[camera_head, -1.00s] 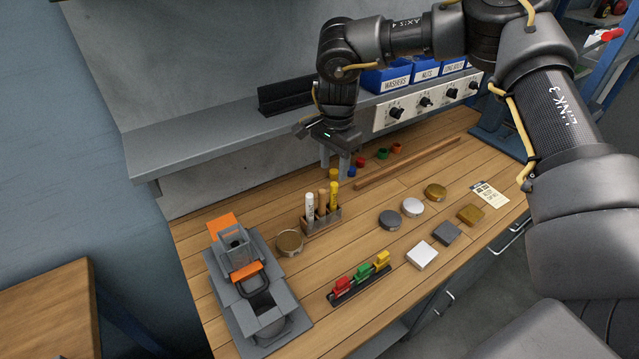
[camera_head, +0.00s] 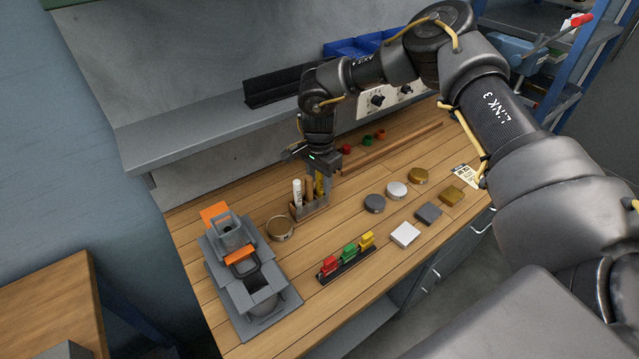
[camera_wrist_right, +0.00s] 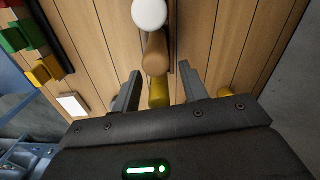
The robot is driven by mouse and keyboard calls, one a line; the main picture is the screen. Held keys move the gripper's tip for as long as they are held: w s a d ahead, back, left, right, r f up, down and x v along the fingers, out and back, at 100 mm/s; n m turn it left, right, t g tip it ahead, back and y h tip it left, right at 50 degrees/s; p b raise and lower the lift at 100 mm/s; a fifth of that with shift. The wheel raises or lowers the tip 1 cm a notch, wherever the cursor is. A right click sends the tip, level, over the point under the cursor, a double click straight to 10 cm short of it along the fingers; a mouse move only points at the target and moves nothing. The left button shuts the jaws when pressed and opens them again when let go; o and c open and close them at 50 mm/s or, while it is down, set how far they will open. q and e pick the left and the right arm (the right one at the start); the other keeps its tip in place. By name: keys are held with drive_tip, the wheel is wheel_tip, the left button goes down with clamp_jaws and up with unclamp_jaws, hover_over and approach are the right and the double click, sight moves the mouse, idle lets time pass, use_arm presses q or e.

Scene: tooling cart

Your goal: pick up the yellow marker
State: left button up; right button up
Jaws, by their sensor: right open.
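The yellow marker (camera_head: 319,187) stands upright in a small wooden holder (camera_head: 312,209), beside a brown marker (camera_head: 309,187) and a white marker (camera_head: 297,190). My right gripper (camera_head: 323,176) is open and points down at the marker, partly hiding it. In the right wrist view, the yellow marker (camera_wrist_right: 159,94) lies between the two spread fingers (camera_wrist_right: 160,90), with a gap visible on each side. The brown (camera_wrist_right: 155,52) and white (camera_wrist_right: 149,14) markers line up beyond it. My left gripper is not in view.
A round tin (camera_head: 280,228) and a grey fixture (camera_head: 246,275) stand left of the holder. A rack of coloured blocks (camera_head: 346,258) is in front. A yellow round piece (camera_wrist_right: 226,92) is just right of the fingers. Discs and square blocks lie to the right.

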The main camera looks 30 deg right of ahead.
drive_tip(key=shift+f, duration=0.95)
drive_tip(key=shift+s, duration=0.1)
clamp_jaws()
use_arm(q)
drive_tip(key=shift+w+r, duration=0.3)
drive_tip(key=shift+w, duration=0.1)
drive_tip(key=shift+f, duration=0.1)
use_arm(e)
drive_tip(key=shift+r, duration=0.1)
